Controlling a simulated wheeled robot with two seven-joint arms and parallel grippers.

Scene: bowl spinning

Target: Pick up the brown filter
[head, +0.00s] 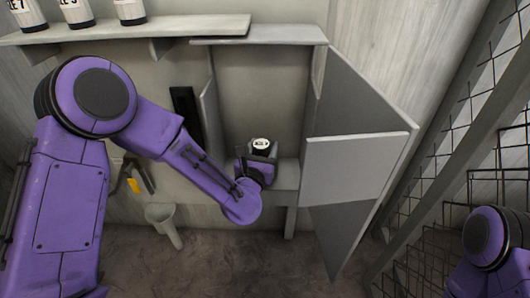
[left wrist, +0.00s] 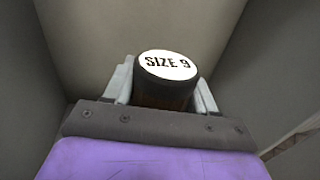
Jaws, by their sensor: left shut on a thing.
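The brown filter (left wrist: 165,93) is a dark brown cylinder with a white round top that reads "SIZE 9". In the head view the filter (head: 261,144) stands upright inside the open cabinet, its white top showing. My left gripper (head: 262,152) reaches into the cabinet and is shut on the filter. In the left wrist view the fingers of my left gripper (left wrist: 163,88) press on both sides of the filter. Its lower part is hidden by the gripper, so I cannot tell whether it touches the cabinet floor. My right gripper is out of view.
Grey cabinet doors (head: 357,168) stand open on the right of the cabinet. A shelf (head: 190,27) at the upper left holds several white-labelled filters (head: 76,12). A pale funnel-like thing (head: 163,219) is below on the left. A wire-mesh frame (head: 450,150) is on the right.

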